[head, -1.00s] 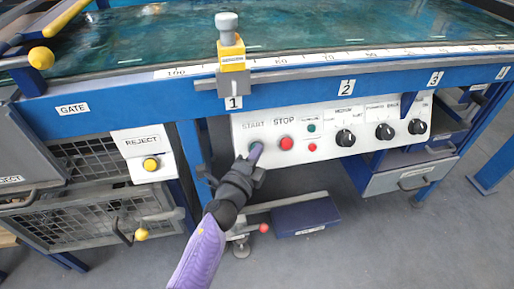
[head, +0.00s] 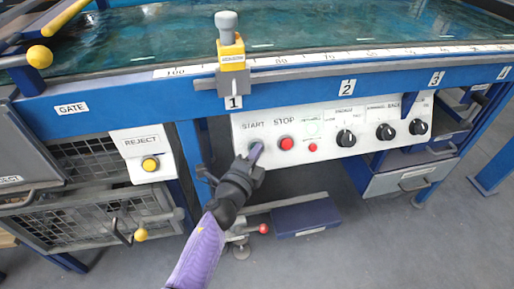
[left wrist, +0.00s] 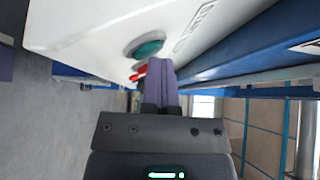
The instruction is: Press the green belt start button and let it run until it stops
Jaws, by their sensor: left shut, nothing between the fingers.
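The green start button (left wrist: 149,46) shows in the left wrist view as a green cap in a dark ring on the white panel. In the head view it is mostly hidden behind my left gripper, under the START label. My left gripper (head: 256,151) is shut and empty, with its purple fingertips close in front of the button. In the left wrist view the fingertips (left wrist: 160,66) are just beside the cap; I cannot tell whether they touch it. The red stop button (head: 286,143) is just right of them. The blue-green belt (head: 300,28) lies above the panel. My right gripper is not in view.
The control panel (head: 370,118) carries several black knobs and a small red button (head: 312,147). A yellow REJECT button (head: 150,163) is on the left. A yellow clamp (head: 231,52) stands on the rail above my gripper. Open floor lies in front.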

